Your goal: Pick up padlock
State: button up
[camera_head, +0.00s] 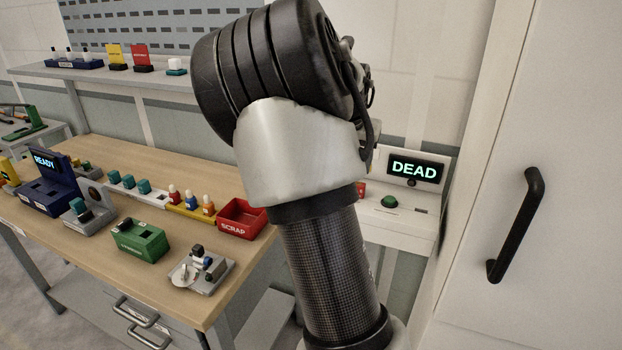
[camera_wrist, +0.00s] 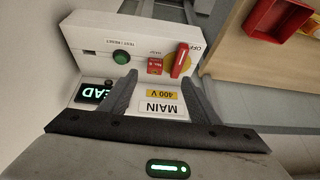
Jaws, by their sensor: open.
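A small red block with white marking, which looks like the padlock (camera_wrist: 155,66), is on the white panel box (camera_wrist: 95,42) in the wrist view. It sits just left of a red switch handle on a yellow disc (camera_wrist: 181,60). My gripper (camera_wrist: 160,76) is open and empty. Its two dark fingers point at the box, with the red block between the fingertips in the picture; I cannot tell how far off it is. In the head view, my arm hides most of the box (camera_head: 410,222) and my gripper is not seen; a bit of red (camera_head: 361,190) shows beside the arm.
The box has a green button (camera_wrist: 122,58), a MAIN label (camera_wrist: 160,107) and a DEAD display (camera_head: 414,169). A wooden bench (camera_head: 120,155) with a red SCRAP bin (camera_head: 241,219) stands left. A white door with a black handle (camera_head: 515,225) is close on the right.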

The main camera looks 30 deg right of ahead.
jog(key=shift+h, duration=0.5)
jog(key=x, duration=0.4)
jog(key=d+x, duration=0.1)
jog(key=x, duration=0.3)
jog(key=w+r+x, duration=0.1)
jog(key=x, duration=0.3)
jog(key=shift+d+f, duration=0.15)
jog(key=shift+d, duration=0.2)
jog(key=shift+x, duration=3)
jog(key=shift+w, duration=0.15)
jog(key=shift+c, duration=0.2)
jog(key=c, duration=1.2)
jog(key=shift+o, duration=0.2)
